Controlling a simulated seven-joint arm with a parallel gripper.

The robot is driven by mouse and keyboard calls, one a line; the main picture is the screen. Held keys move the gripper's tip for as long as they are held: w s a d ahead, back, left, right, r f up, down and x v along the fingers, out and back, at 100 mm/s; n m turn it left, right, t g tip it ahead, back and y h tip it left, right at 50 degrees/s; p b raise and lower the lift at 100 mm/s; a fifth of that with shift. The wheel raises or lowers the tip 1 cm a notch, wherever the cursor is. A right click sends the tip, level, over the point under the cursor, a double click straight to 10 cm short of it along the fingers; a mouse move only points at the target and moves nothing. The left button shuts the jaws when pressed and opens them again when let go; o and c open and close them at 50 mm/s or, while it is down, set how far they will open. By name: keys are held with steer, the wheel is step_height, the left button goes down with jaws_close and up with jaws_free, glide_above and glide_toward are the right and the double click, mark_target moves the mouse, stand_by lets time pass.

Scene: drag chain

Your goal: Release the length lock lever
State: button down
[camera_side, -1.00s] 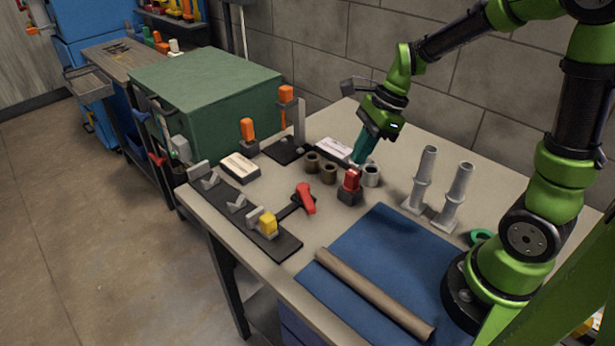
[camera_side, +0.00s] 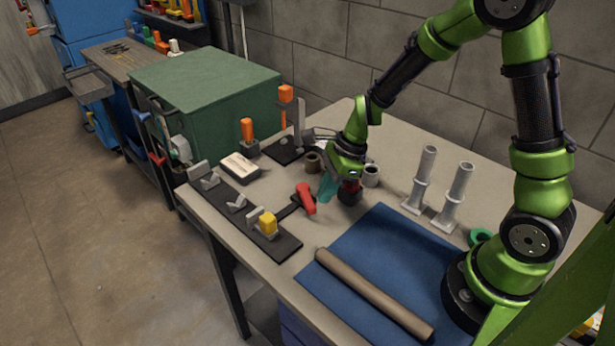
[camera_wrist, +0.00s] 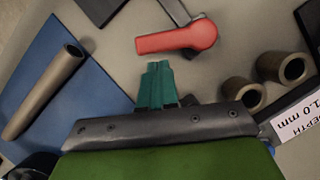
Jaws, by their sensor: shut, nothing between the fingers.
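The red lever (camera_side: 306,198) sits at the end of a dark arm (camera_side: 287,210) that joins the dark fixture rail (camera_side: 238,215). In the wrist view the red lever (camera_wrist: 177,38) lies just beyond my fingertips, with its round end to the right. My gripper (camera_side: 326,190) has teal fingers and hangs just right of the lever. In the wrist view my gripper (camera_wrist: 158,66) is shut and empty, with a small gap in the picture between its tips and the lever. I cannot tell whether the tips are level with it.
A brown tube (camera_side: 375,295) lies on the blue mat (camera_side: 405,250). A yellow block (camera_side: 268,223) sits on the rail. Two grey posts (camera_side: 425,175) stand to the right.

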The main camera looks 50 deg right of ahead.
mark_target(306, 205)
steer(key=shift+w+a, duration=0.1)
steer(key=shift+a, duration=0.1)
steer(key=shift+a+m+t, duration=0.3)
steer(key=shift+a+m, duration=0.15)
steer(key=shift+m, duration=0.35)
steer(key=shift+a+m+h, duration=0.4)
steer(key=shift+a+m, duration=0.1)
steer(key=shift+m, duration=0.3)
steer(key=a+m, duration=0.1)
steer(key=a+m+t+h, duration=0.1)
steer(key=m, duration=0.1)
steer(key=shift+w, duration=0.35)
steer(key=m, duration=0.1)
steer(key=w+a+m+h, duration=0.1)
steer(key=m, duration=0.1)
steer(key=shift+w+a, duration=0.35)
steer(key=shift+w, duration=0.2)
steer(key=shift+w, duration=0.1)
